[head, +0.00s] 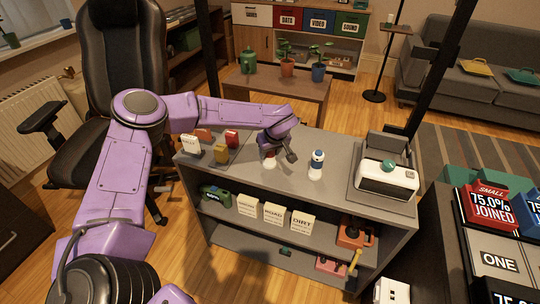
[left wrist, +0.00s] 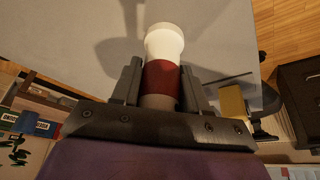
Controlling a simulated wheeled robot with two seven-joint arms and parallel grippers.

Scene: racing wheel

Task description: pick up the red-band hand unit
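The red-band hand unit (head: 269,161) is upright on the top of the grey shelf unit (head: 330,188), mostly hidden behind my left gripper (head: 277,153). In the left wrist view the hand unit (left wrist: 162,78) has a wide white end and a dark red band. My left gripper (left wrist: 162,84) has one finger on each side of the band, and both appear flush against it. A similar white hand unit with a blue band (head: 316,164) stands apart, to the right. My right gripper is not in view.
A white device with a teal ball (head: 388,175) stands at the shelf top's right end. An office chair (head: 120,60) is behind my left arm. The shelf top between the blue-band unit and the device is clear.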

